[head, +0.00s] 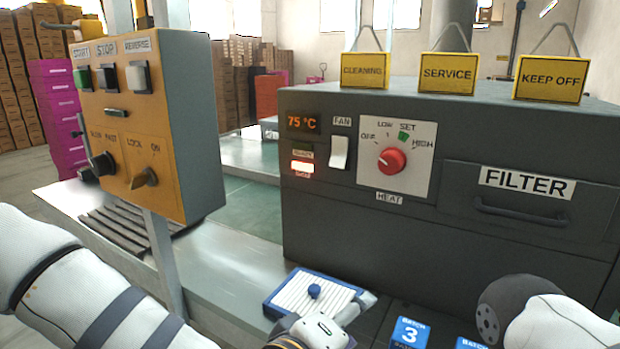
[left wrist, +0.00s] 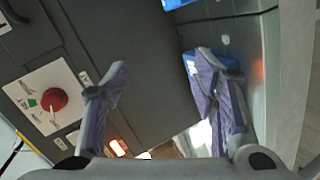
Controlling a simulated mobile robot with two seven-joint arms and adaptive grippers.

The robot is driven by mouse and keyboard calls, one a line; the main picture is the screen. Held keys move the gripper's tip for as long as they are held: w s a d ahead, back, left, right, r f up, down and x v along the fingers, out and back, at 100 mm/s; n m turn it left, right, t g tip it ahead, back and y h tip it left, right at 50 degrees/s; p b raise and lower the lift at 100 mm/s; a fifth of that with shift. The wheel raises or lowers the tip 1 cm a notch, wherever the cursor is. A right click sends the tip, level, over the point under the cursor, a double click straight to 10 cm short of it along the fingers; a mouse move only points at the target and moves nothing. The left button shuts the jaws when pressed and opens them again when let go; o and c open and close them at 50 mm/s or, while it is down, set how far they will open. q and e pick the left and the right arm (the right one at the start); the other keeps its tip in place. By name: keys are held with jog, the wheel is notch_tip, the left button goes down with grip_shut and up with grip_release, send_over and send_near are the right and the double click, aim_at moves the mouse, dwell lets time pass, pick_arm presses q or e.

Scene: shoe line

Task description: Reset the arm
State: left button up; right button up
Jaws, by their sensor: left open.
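My left arm comes in from the lower left. Its gripper (head: 345,318) is low in the head view, beside a blue-framed white ribbed panel with a blue knob (head: 283,297). In the left wrist view the two purple-padded fingers of the gripper (left wrist: 160,82) stand wide apart with nothing between them. The heater's red knob (left wrist: 54,99) shows beyond them in that view. Part of my right arm is at the lower right of the head view. Its gripper is out of view.
A grey heater box (head: 340,240) with a FILTER drawer (head: 520,205) fills the right. An orange control box (head: 140,120) stands on a post at the left. A blue batch 3 block (head: 408,334) is at the bottom edge.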

pick_arm(q)
jog(key=s+a+f+m+g+y, duration=0.25)
jog(key=s+a+f, duration=0.25)
jog(key=s+f, duration=0.4)
jog(key=s+a+f+m+g+y, duration=0.1)
jog(key=s+a+f+g, duration=0.4)
jog(key=f, duration=0.5)
jog(key=s+a+f+m+g+y, duration=0.1)
jog(key=s+a+f+g+y, duration=0.1)
jog(key=s+a, duration=0.8)
jog(key=s+a+f+m+g+y+p, duration=0.1)
jog(key=s+a+f+g+y, duration=0.2)
jog(key=s+a, duration=0.8)
jog(key=shift+s+f, duration=0.8)
jog(key=shift+s, duration=0.2)
